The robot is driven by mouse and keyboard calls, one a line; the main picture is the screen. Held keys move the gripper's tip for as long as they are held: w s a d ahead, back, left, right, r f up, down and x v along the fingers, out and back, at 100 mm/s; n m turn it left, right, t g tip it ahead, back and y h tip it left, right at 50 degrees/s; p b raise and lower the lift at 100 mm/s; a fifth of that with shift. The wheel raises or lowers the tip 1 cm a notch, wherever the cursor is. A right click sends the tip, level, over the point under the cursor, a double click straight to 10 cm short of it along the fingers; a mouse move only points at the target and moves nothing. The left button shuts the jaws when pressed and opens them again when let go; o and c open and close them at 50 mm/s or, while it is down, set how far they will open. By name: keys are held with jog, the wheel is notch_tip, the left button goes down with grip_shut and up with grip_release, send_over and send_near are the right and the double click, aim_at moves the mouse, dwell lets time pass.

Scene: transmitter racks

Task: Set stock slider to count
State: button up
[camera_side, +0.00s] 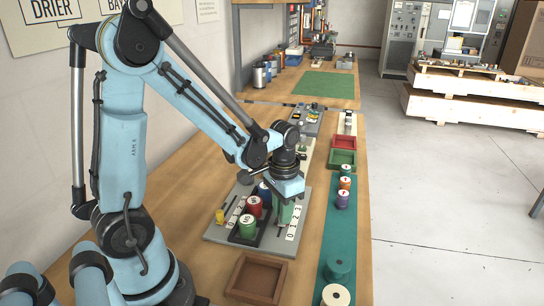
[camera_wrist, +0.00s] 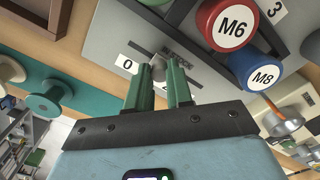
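The stock slider's grey knob (camera_wrist: 158,67) shows in the wrist view beside the "0" label (camera_wrist: 127,64), at that end of the scale. A "3" label (camera_wrist: 276,12) shows at the top right, beyond the red M6 piece. My gripper (camera_side: 285,212) is down over the board beside this strip. In the wrist view its green fingers (camera_wrist: 160,72) are apart, with the knob in the gap between their tips. I cannot tell whether they touch it.
Close beside my gripper stand a red M6 piece (camera_wrist: 235,26), a blue M8 piece (camera_wrist: 262,77) and a green spool (camera_side: 248,227). A brown tray (camera_side: 231,292) sits in front. Several spools stand on the teal mat (camera_side: 334,237) at right. Red and green trays lie behind.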

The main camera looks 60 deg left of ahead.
grip_shut()
jog(key=w+a, duration=0.5)
jog(key=o, duration=0.5)
grip_release()
jog(key=shift+s, duration=0.1)
jog(key=shift+o, duration=0.2)
jog(key=shift+d, duration=0.1)
notch_tip(320, 180, up, 12)
jog(key=shift+r, duration=0.1)
